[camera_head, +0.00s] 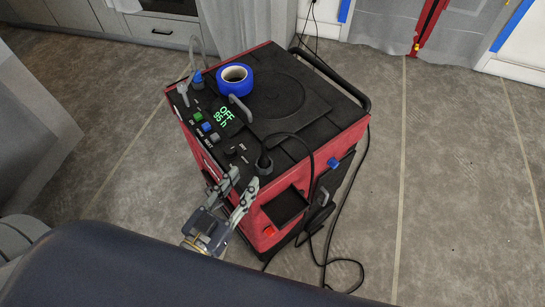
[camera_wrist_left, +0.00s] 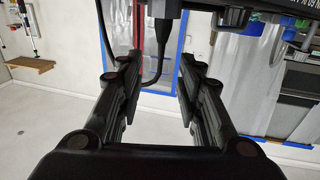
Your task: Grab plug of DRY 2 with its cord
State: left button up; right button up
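A black plug (camera_head: 265,163) stands in the top of the red drying machine (camera_head: 345,138), near its front corner. Its black cord (camera_head: 302,141) arches to the right and runs down the machine's side. The label beside it is too small to read fully. My left gripper (camera_head: 239,185) is open and empty at the machine's front edge, just left of and below the plug, apart from it. In the left wrist view the plug (camera_wrist_left: 161,32) appears at the top between the two open fingers (camera_wrist_left: 160,68), beyond their tips. My right gripper is out of view.
A roll of blue tape (camera_head: 235,79) and a grey handle (camera_head: 241,109) are on the machine's top. Knobs, coloured switches and a green display (camera_head: 225,115) lie left of the plug. A black bar handle (camera_head: 335,75) edges the far side. Loose cord (camera_head: 345,262) lies on the floor.

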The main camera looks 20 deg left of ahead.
aim_at(262, 152)
pick_arm(q)
jog(key=shift+w+d+r, duration=0.2)
jog(key=shift+w, duration=0.15)
jog(key=shift+w+d+r, duration=0.15)
jog(key=shift+w, duration=0.2)
jog(key=x, duration=0.2)
jog(key=p+x, duration=0.1)
jog(key=shift+w+a, duration=0.1)
jog(key=shift+w, duration=0.65)
jog(key=shift+w+r+p, duration=0.1)
jog(key=shift+w+p, duration=0.25)
jog(key=shift+p, duration=0.15)
jog(key=p+x, duration=0.1)
jog(key=x, duration=0.2)
jog(key=shift+w, duration=0.1)
jog(key=shift+w+d, duration=0.25)
jog(key=shift+w, duration=0.2)
grip_shut()
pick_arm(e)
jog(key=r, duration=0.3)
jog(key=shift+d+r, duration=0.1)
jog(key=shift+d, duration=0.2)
